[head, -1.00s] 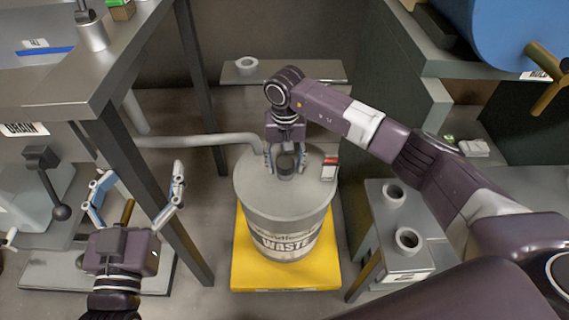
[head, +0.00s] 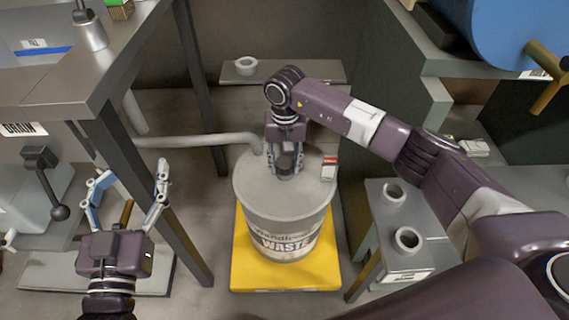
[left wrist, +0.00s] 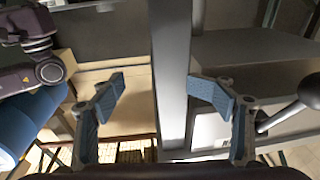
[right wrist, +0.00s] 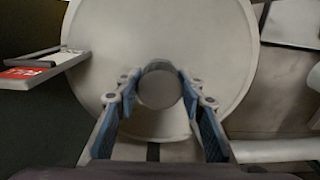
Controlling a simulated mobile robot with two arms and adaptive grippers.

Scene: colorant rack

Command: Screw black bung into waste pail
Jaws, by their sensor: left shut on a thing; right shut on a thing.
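The waste pail (head: 284,230) is a grey drum with a round flat lid and WASTE on its front. It stands upright on a yellow base (head: 250,270). My right gripper (head: 285,170) points down over the lid's far half and is shut on the dark round bung. In the right wrist view the bung (right wrist: 160,88) shows as a grey disc between the fingertips over the lid. How deep it sits is hidden.
A steel table (head: 60,90) with a dark leg (head: 175,220) stands at left. A grey pipe (head: 195,140) runs behind the pail. A small red-and-white item (head: 329,168) is at the lid's right edge. Grey rings (head: 407,239) sit on a stand at right; another (head: 246,65) is on the back shelf.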

